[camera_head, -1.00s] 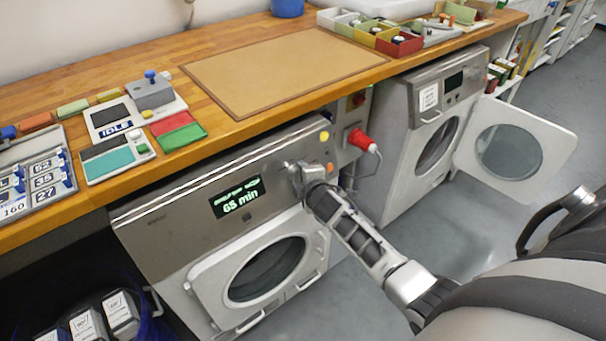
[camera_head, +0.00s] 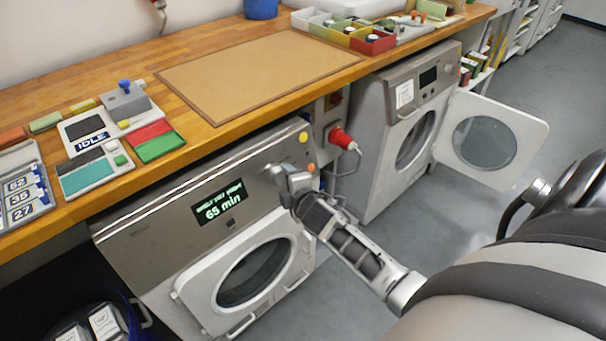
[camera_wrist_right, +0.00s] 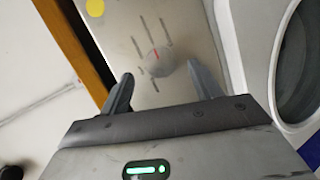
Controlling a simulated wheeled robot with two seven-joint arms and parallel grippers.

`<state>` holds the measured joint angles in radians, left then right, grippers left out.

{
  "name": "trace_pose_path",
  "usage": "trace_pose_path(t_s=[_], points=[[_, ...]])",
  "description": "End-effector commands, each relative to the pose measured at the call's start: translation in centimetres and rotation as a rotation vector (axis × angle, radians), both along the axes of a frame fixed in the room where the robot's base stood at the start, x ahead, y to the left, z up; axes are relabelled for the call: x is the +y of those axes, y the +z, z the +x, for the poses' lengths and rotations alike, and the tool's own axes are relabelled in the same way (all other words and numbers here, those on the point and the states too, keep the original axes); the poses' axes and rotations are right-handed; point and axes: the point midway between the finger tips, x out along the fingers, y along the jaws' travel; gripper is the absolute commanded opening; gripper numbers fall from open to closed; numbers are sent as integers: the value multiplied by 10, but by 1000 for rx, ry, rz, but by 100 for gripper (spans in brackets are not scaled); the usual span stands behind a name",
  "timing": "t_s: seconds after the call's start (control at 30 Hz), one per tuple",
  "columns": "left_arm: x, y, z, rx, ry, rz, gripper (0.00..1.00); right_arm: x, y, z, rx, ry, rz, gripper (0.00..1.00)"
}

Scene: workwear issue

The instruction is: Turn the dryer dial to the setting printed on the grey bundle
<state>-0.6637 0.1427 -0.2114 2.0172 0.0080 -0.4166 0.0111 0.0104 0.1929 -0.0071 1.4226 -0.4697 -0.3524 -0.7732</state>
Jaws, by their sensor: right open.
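The near dryer (camera_head: 165,215) stands under the counter with its door shut. Its green display (camera_head: 220,204) reads "65 min", with a smaller line above that I cannot read surely. My left gripper is out of view.
A red plug (camera_head: 341,138) sticks out beside the dryer. A second machine (camera_head: 375,120) has its door (camera_head: 500,180) open. The counter edge overhangs the panel.

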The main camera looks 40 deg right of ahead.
Motion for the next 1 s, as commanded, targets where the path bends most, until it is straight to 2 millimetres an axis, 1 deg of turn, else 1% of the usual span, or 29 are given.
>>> trace_pose_path(t_s=[0.03,0.1,0.3,0.4,0.5,0.67,1.0], points=[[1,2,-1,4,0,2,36,3,6,-14,2,2,-1,64],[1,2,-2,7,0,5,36,8,13,-30,3,2,-1,64],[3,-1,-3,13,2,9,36,19,31,-71,3,1,1,64],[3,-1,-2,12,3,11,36,22,38,-87,3,0,1,64],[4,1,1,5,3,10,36,25,42,-98,3,1,0,64],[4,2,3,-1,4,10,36,27,46,-106,2,-1,0,64],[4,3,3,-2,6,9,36,28,47,-107,2,-1,0,64]])
